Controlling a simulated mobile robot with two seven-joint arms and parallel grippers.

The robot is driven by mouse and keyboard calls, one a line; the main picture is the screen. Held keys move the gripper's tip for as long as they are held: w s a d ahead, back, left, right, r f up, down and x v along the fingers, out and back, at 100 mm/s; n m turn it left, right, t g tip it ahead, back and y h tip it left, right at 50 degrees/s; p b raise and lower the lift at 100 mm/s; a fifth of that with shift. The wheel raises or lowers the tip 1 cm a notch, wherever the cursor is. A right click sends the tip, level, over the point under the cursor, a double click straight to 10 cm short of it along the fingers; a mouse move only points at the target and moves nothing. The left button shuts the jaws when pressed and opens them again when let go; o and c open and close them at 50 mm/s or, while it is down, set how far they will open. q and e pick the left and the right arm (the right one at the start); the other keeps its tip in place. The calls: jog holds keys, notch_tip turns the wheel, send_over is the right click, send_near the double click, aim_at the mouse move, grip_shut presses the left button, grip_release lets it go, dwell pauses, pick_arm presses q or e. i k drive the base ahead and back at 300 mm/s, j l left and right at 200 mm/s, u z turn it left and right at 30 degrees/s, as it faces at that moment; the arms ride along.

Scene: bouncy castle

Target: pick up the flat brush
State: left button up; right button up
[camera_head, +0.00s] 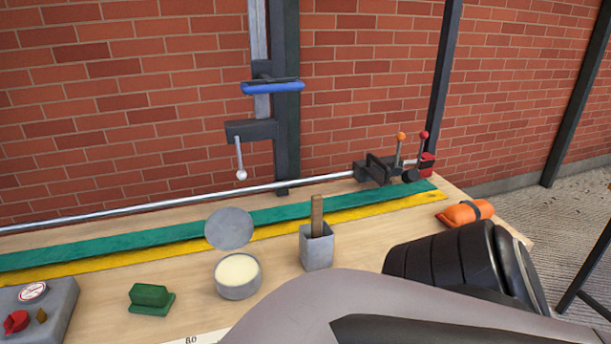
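A flat wooden handle (317,214), which looks like the flat brush, stands upright in a small grey square pot (316,253) near the middle of the workbench. Its lower end and any bristles are hidden inside the pot. One of my arms, grey with a black ribbed part, fills the lower right of the head view, in front of and to the right of the pot. Neither of my grippers shows, so nothing is seen touching the handle.
An open round tin (238,278) of cream stuff sits left of the pot, with a grey disc (229,228) behind it. A brick wall stands behind.

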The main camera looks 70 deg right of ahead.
aim_at(316, 200)
jog(key=z, duration=2.05)
